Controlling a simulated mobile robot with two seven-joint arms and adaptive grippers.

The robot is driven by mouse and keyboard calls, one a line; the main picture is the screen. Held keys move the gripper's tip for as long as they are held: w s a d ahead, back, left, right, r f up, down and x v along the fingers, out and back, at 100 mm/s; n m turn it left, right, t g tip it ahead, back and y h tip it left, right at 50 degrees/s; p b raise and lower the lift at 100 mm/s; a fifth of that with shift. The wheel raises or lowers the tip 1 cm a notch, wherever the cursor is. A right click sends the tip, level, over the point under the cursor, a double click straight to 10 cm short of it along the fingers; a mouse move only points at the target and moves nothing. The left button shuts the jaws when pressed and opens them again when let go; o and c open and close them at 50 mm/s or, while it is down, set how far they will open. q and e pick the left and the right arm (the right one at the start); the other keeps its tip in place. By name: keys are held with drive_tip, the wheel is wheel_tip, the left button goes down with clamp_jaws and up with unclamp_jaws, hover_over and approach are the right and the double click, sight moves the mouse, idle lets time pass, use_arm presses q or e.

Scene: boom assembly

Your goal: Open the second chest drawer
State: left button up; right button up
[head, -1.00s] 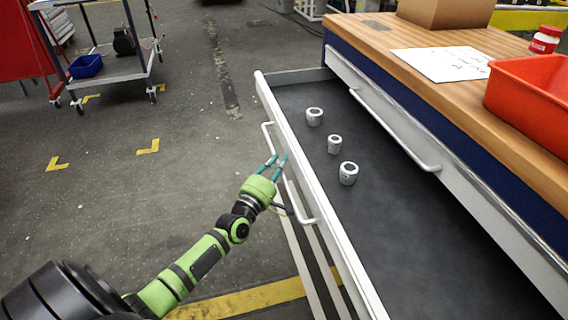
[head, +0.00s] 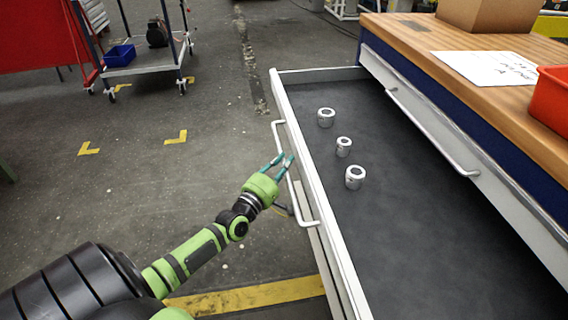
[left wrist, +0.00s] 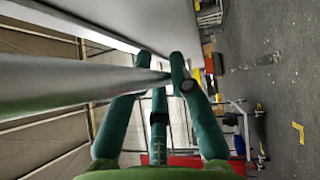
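The second drawer (head: 400,210) is pulled out from the chest in the head view, with a grey floor and a white front panel. Its bar handle (head: 303,205) is on the outer face of that front. My left gripper (head: 281,161) is at the middle of this handle, its teal fingers around the bar. In the left wrist view, the handle (left wrist: 70,88) runs in from the left to between the fingers of my left gripper (left wrist: 162,62). The exact finger contact is partly hidden. My right gripper is not in view.
Several things lie on the wooden worktop (head: 440,45): a cardboard box, a paper sheet (head: 485,68) and a red bin. Three metal rings (head: 355,178) stand in the drawer. The top drawer's handle (head: 430,130) is above it. A cart (head: 150,60) stands far left; the floor between is clear.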

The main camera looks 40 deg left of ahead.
use_arm(q)
drive_tip(key=shift+o, duration=1.4)
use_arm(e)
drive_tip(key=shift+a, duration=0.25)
use_arm(q)
drive_tip(key=shift+s, duration=0.1)
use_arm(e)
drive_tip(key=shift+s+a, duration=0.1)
use_arm(q)
drive_tip(key=s+f, duration=0.1)
drive_tip(key=s, duration=1)
drive_tip(key=shift+s+d+f, duration=0.35)
drive_tip(key=shift+d, duration=0.05)
